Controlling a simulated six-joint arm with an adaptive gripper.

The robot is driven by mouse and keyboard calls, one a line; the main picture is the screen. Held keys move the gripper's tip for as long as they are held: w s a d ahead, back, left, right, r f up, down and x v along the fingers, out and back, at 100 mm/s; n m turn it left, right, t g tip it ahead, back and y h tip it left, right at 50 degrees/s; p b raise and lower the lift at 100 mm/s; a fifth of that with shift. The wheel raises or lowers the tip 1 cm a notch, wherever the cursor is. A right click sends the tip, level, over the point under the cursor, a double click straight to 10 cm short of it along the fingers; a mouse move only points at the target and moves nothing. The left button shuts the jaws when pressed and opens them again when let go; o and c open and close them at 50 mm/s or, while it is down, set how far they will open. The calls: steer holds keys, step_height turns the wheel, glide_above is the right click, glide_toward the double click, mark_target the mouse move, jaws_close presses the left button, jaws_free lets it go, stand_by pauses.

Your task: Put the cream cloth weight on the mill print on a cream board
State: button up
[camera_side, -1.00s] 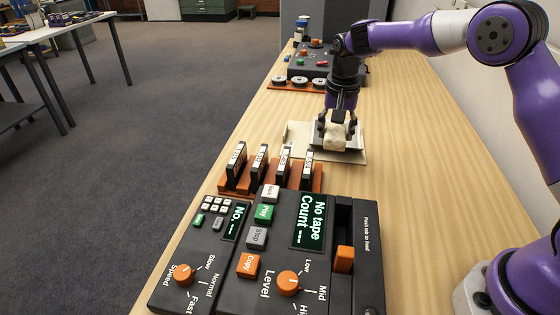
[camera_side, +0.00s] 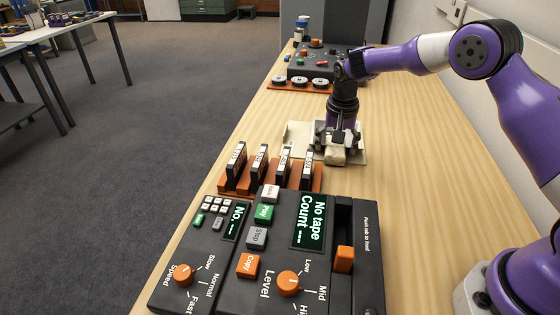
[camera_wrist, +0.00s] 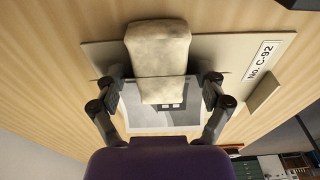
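The cream cloth weight (camera_side: 336,155) lies at the near edge of the cream board (camera_side: 297,136). In the wrist view the weight (camera_wrist: 158,48) reaches past the board's edge, and its lower end overlaps the grey mill print (camera_wrist: 135,110); whether it touches the print cannot be told. My gripper (camera_wrist: 165,82) is low over the board, its two fingers spread on either side of the weight, with a gap visible at the right. In the side view my gripper (camera_side: 335,145) hides most of the print.
A label reading "No. C-92" (camera_wrist: 263,60) is on the board. A rack of tapes (camera_side: 270,170) and a black control console (camera_side: 265,250) stand nearer the camera. A row of round weights (camera_side: 300,82) and another device (camera_side: 318,62) stand behind. Bare bench lies to the right.

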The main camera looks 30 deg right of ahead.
mark_target(337, 150)
stand_by(0.3)
steer(key=s+a+r+n+t, duration=0.1)
steer(key=s+r, duration=0.2)
steer(key=r, duration=0.6)
steer(key=s+a+r+n, duration=0.15)
steer(key=s+r, duration=0.25)
steer(key=r, duration=0.5)
steer(key=s+a+n+t, duration=0.1)
steer(key=s+n, duration=0.2)
steer(key=s, duration=0.5)
steer(key=s+a+f+n+t+y, duration=0.1)
steer(key=s+a+n+t, duration=0.1)
steer(key=s, duration=0.6)
steer(key=shift+s+f+n+t, duration=0.2)
steer(key=shift+f+n+t, duration=0.1)
steer(key=shift+n, duration=0.45)
